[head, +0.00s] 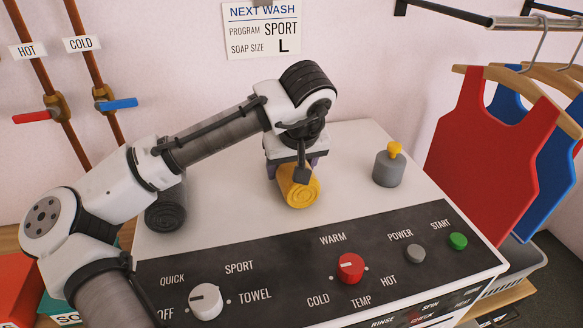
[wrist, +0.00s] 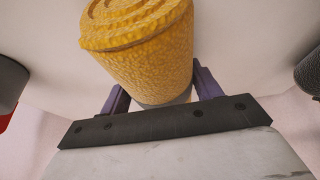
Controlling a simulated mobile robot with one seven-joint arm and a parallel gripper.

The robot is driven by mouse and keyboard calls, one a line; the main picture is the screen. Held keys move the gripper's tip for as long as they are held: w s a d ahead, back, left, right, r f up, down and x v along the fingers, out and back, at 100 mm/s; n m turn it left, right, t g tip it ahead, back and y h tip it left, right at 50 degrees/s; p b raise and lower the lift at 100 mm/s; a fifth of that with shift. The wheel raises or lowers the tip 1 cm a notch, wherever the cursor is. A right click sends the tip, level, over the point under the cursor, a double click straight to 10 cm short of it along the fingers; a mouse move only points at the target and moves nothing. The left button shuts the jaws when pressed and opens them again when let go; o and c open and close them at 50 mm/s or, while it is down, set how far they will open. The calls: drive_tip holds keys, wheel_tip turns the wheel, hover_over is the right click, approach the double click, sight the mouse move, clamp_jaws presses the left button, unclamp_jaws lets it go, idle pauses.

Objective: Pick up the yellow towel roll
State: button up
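The yellow towel roll (head: 300,190) lies on the white top of the washing machine, behind the dark control panel, its spiral end towards the head camera. My gripper (head: 296,170) is over it, pointing down, with its purple fingers on either side of the roll. In the wrist view the yellow roll (wrist: 150,50) fills the upper middle and covers part of the fingers. A finger (wrist: 118,100) shows at its left and another (wrist: 207,85) at its right. The fingertips are hidden, and I cannot tell whether the fingers touch the roll.
A dark grey roll (head: 167,212) lies on the machine top to the left, partly behind my arm. A grey container with a yellow top (head: 388,168) stands to the right. Knobs and buttons are on the panel (head: 240,290) in front. Hanging shirts (head: 490,150) are at the far right.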

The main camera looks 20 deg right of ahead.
drive_tip(key=c, duration=0.4)
drive_tip(key=shift+c, duration=0.2)
